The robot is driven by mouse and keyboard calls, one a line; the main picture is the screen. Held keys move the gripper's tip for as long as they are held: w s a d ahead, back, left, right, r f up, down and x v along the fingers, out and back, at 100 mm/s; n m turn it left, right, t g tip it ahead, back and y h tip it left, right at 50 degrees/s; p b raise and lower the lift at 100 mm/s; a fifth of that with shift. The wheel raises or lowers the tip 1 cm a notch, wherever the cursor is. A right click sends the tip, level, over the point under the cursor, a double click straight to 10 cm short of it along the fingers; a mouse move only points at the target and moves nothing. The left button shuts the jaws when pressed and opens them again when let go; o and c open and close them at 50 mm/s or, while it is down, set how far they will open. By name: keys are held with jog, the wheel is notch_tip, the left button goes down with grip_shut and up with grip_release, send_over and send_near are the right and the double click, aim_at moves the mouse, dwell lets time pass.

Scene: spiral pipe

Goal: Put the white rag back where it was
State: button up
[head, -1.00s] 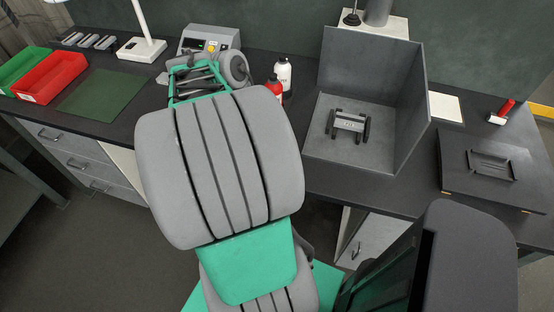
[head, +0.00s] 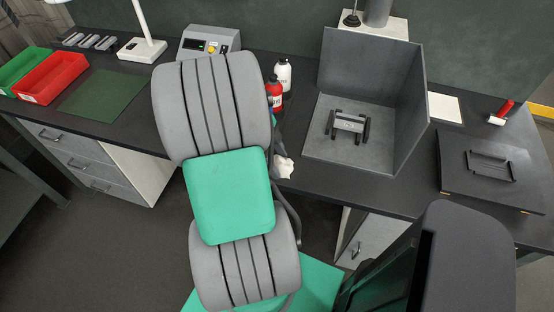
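The white rag (head: 284,168) is a small crumpled white piece at the right edge of my arm, by the front edge of the dark bench. Its left part is hidden behind my arm. My gripper is almost wholly hidden behind the arm; a thin dark strip just above the rag may be part of it. I cannot see the fingers or whether they hold the rag.
A red bottle (head: 274,92) and a white bottle (head: 283,74) stand close behind my arm. A grey open box (head: 412,122) with a dark metal part (head: 349,124) stands to the right. A red tray (head: 50,77) and green mat (head: 102,95) lie left.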

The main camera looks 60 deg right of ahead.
jog(key=o, duration=0.3)
jog(key=shift+r, duration=0.1)
